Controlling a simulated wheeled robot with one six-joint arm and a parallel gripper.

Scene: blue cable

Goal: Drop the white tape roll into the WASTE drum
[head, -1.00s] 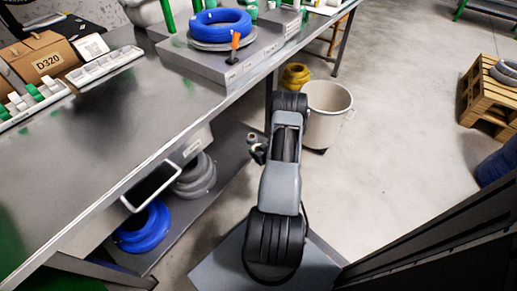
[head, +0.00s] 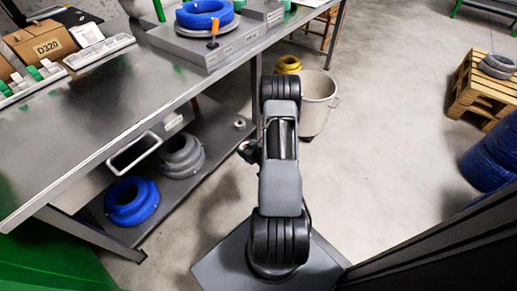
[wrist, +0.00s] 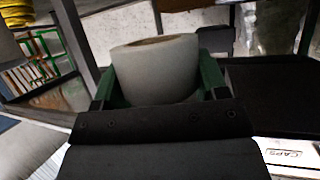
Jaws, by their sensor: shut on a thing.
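The white tape roll (wrist: 155,72) stands upright in the wrist view, with its brown core at the top. My gripper (wrist: 160,80) is shut on it, with green fingers on its left and right sides. In the head view my arm hides the fingers and the roll cannot be made out clearly. A beige drum (head: 318,103) stands on the floor beyond my arm, partly hidden by it. No WASTE label on it can be read.
The grey workbench (head: 110,110) fills the left, with a blue coil (head: 205,14) on a raised block. Its lower shelf holds blue (head: 130,201) and grey (head: 181,158) coils. A yellow coil (head: 288,64) lies behind the drum. A pallet (head: 480,88) stands right; the floor between is open.

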